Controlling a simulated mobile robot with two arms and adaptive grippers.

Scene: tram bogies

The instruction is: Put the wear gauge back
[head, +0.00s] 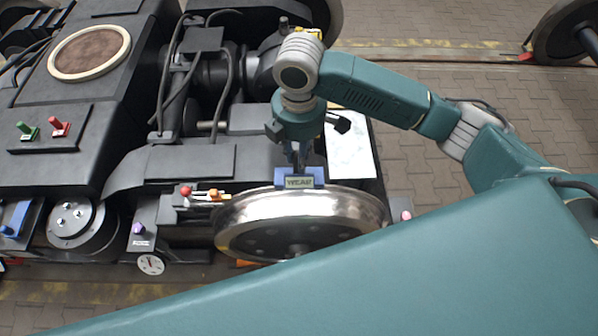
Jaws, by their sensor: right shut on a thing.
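The wear gauge (300,182) is a blue block with a pale label reading "WEAR". It is upright at the top edge of the shiny steel wheel (300,207), in the middle of the head view. I cannot tell whether it touches the rim or is just above it. My right gripper (298,162) points down and is shut on the gauge from above. Its fingertips are small and partly hidden behind the gauge. My left gripper is not in view.
A pale sheet (350,155) lies on the dark bogie frame right of the gripper. A red-knobbed lever (186,191) is left of the wheel.

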